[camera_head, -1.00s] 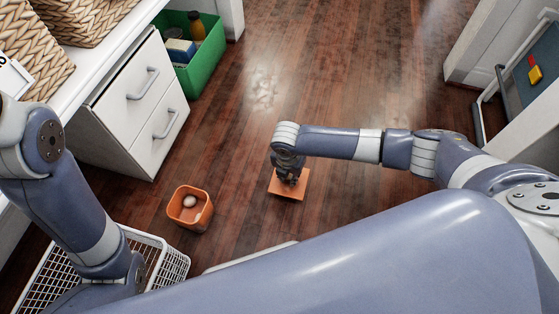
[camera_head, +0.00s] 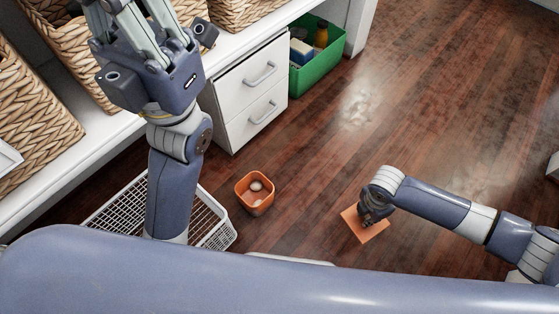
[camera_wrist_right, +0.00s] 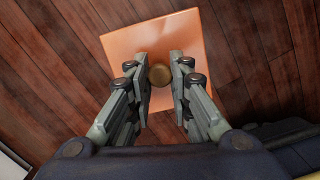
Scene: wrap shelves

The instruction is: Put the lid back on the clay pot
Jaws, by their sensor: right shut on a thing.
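The clay pot (camera_head: 240,196) is an open, square orange pot on the wooden floor, left of my right gripper in the head view. A small pale round thing lies inside it. The lid (camera_head: 350,220) is a flat orange square with a round brown knob (camera_wrist_right: 160,75). My right gripper (camera_head: 368,215) is over the lid, and its fingers (camera_wrist_right: 159,78) are closed on the knob from both sides. I cannot tell whether the lid touches the floor. My left gripper (camera_head: 146,22) is raised at the top left; its fingertips are cut off by the frame.
Woven baskets (camera_head: 35,122) sit on the white shelf at left. The floor between pot and lid is clear.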

